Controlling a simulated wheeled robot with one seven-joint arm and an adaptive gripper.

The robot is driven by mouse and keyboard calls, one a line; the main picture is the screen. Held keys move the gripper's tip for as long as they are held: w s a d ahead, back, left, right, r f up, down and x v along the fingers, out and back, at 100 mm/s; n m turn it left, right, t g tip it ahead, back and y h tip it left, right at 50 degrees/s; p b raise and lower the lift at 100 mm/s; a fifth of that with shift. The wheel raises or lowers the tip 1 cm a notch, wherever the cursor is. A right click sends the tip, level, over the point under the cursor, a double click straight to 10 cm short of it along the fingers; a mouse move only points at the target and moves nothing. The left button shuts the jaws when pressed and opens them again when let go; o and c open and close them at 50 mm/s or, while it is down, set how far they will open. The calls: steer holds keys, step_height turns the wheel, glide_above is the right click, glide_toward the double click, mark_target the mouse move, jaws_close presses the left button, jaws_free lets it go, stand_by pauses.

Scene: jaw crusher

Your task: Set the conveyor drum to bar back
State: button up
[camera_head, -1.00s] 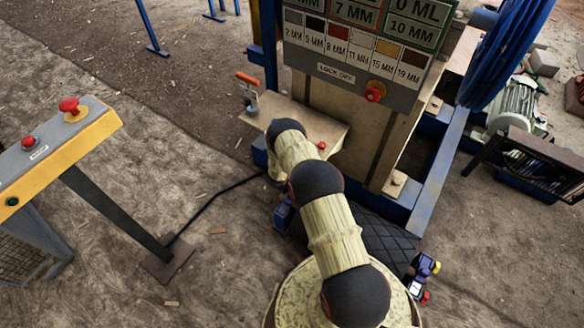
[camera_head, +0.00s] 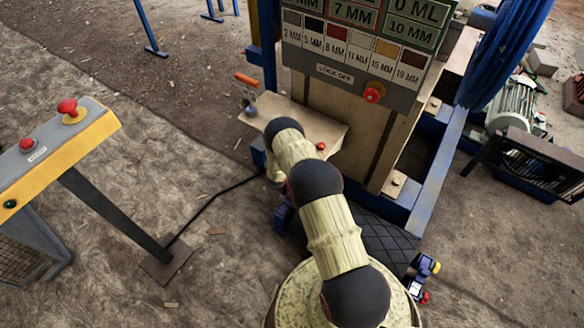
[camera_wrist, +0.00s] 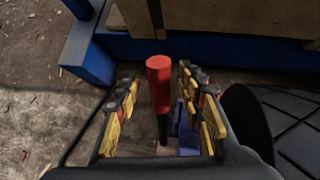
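In the wrist view, a red-handled lever (camera_wrist: 159,82) with a dark shaft stands upright between the two fingers of my gripper (camera_wrist: 157,76). The fingers have yellow pads and are spread, with a visible gap to the handle on each side. A black ribbed belt (camera_wrist: 296,122) lies to the right of my gripper. It also shows in the head view (camera_head: 388,243), partly behind my arm. I cannot make out the conveyor drum itself for certain. In the head view my gripper is hidden behind my arm.
A blue frame beam (camera_wrist: 92,62) crosses beyond the lever. An orange-handled lever (camera_head: 246,79) stands by the wooden plate (camera_head: 300,122). A yellow-edged control panel (camera_head: 52,150) with red buttons is at left. A size board (camera_head: 357,50) stands behind. Open ground lies between.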

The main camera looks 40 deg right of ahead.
steer(key=v, duration=1)
steer(key=shift+s+a+r, duration=0.2)
steer(key=shift+r, duration=0.15)
